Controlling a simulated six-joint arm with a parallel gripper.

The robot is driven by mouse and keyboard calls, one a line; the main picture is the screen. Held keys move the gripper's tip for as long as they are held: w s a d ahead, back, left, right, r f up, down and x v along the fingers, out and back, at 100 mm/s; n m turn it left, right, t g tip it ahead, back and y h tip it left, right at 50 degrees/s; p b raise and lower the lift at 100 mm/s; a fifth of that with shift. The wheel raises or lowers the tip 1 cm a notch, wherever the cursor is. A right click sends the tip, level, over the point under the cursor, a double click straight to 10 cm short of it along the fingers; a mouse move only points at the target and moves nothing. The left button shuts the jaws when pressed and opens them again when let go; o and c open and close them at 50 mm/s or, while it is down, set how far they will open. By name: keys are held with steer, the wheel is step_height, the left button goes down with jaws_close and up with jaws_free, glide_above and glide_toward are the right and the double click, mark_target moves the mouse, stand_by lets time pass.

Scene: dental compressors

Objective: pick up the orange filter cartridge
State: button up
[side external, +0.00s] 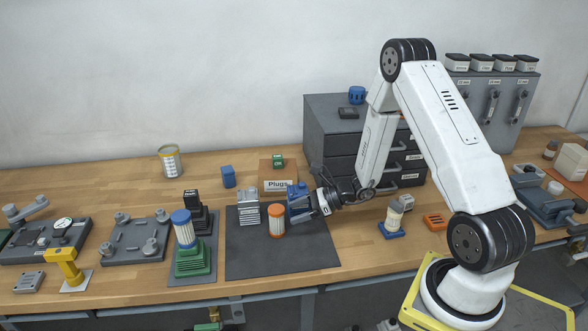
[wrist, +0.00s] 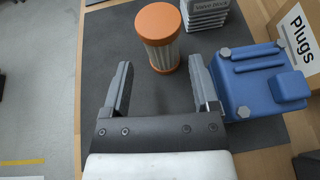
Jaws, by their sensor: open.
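The orange filter cartridge (side external: 276,221) stands upright on a dark mat (side external: 290,255), with orange caps and a pale pleated body. In the wrist view the cartridge (wrist: 159,38) is ahead of my gripper (wrist: 158,72), centred beyond the gap between the two fingers. The fingers are spread apart with only bare mat between them. In the side external view my gripper (side external: 311,206) is low, reaching in from the right of the cartridge. The fingertips are hard to make out there beside a blue part.
A blue block-like part (wrist: 258,78) lies close to the right finger. A grey valve block (side external: 249,210) stands just behind the cartridge. A Plugs box (side external: 278,181) is further back. A blue-capped filter (side external: 184,230) on a green base stands left. The mat's front is clear.

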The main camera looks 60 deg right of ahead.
mark_target(277, 216)
steer(key=shift+w+a+f, duration=0.2)
steer(key=shift+w+a, duration=0.1)
steer(key=shift+x, duration=2.6)
jaws_close()
steer(key=shift+r, duration=0.3)
